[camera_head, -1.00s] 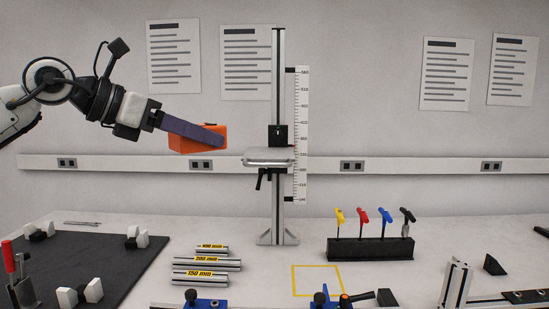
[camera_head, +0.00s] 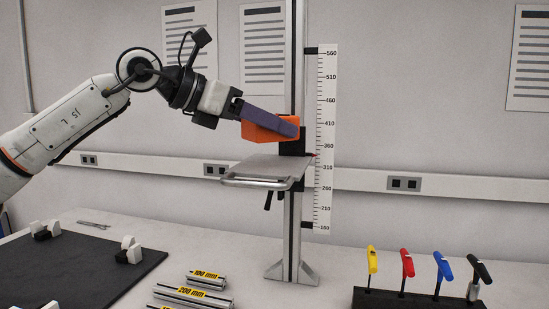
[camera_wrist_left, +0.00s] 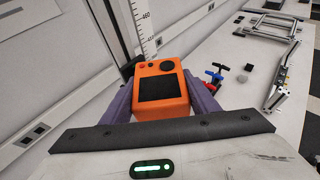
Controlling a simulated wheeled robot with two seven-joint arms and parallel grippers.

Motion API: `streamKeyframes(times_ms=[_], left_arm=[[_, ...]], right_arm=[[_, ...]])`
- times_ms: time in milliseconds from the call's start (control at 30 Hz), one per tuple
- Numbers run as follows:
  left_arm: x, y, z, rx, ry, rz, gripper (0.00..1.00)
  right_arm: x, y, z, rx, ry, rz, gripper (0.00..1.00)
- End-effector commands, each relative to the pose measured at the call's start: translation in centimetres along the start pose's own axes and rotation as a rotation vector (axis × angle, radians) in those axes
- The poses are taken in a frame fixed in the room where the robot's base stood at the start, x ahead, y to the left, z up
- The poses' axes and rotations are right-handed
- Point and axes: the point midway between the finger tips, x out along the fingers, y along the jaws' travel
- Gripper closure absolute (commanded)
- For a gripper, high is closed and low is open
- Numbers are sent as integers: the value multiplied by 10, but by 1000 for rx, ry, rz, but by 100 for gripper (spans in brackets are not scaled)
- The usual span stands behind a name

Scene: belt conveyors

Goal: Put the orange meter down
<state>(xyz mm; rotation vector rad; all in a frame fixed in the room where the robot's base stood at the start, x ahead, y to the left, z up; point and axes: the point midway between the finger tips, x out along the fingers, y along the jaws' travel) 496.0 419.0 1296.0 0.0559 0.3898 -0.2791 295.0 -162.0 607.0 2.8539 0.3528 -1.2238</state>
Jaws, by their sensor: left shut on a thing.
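The orange meter (camera_head: 262,132) is held in the air by my left gripper (camera_head: 285,124). In the head view it shows just above the grey platform (camera_head: 265,170) of the upright height stand; I cannot tell whether it touches. In the left wrist view the meter (camera_wrist_left: 157,90) sits between the two purple fingers, its dark screen and round knob facing the camera. The fingers are shut on its sides. My right gripper is not in view.
The stand's column (camera_head: 292,220) rises beside a numbered scale (camera_head: 322,140). Steel bars marked in mm (camera_head: 195,292) lie in front. A black rack (camera_head: 410,299) holds several coloured-handle tools at right. A dark mat (camera_head: 70,265) with small white-and-black blocks lies at left.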

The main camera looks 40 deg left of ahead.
Motion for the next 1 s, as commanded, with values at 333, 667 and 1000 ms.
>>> streamKeyframes(times_ms=[333, 667, 1000], left_arm=[[17, -1, -40, 0, -3, -3, 73], [18, 0, -44, 0, -2, 1, 73], [19, 0, -46, 0, 0, 0, 27]], right_arm=[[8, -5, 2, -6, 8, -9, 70], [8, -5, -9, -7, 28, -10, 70], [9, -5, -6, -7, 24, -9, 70]])
